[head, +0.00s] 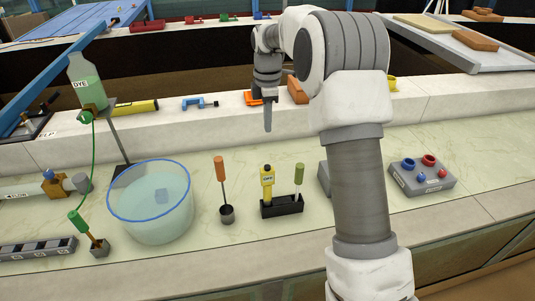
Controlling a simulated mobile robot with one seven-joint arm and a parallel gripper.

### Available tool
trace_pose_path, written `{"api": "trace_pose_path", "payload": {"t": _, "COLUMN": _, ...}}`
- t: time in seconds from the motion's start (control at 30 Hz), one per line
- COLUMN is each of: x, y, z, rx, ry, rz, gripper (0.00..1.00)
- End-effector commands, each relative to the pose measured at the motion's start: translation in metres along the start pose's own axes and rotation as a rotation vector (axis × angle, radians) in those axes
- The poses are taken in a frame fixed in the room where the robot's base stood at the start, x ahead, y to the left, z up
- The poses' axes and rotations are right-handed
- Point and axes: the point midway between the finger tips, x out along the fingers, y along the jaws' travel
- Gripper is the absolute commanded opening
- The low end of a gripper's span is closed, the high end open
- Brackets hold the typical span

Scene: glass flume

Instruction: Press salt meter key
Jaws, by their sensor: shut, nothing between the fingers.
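A yellow pen-like meter (267,177), which looks like the salt meter, stands upright in a black holder (283,207) on the pale counter. Its small display seems to read OFF. The key on it is too small to make out. My gripper (268,129) points down with its fingers together and empty. In the picture it is just above the meter's top, with a visible gap; how far it is in depth I cannot tell. My arm comes in from the right and hides part of the counter.
A green-handled tool (299,176) shares the holder. An orange-handled tool (220,170) stands in a small cup to the left. A water-filled basin (112,208) is farther left. A grey box with knobs (423,184) sits right; another grey box (323,179) is partly behind my arm.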

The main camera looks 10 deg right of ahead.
Motion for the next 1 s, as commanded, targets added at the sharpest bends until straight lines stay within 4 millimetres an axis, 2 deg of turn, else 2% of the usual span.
{"api": "trace_pose_path", "payload": {"t": 0.17, "x": 0.017, "y": -0.001, "z": 0.000, "rx": 0.000, "ry": 0.000, "rz": -0.004, "gripper": 0.00}}
{"api": "trace_pose_path", "payload": {"t": 0.5, "x": 0.087, "y": -0.001, "z": 0.000, "rx": 0.000, "ry": 0.000, "rz": -0.006, "gripper": 0.00}}
{"api": "trace_pose_path", "payload": {"t": 0.7, "x": 0.120, "y": -0.001, "z": 0.000, "rx": 0.000, "ry": -0.001, "rz": -0.004, "gripper": 0.00}}
{"api": "trace_pose_path", "payload": {"t": 0.83, "x": 0.133, "y": -0.001, "z": 0.000, "rx": 0.001, "ry": 0.000, "rz": -0.002, "gripper": 0.00}}
{"api": "trace_pose_path", "payload": {"t": 1.0, "x": 0.139, "y": 0.000, "z": 0.000, "rx": 0.001, "ry": 0.000, "rz": 0.000, "gripper": 0.00}}
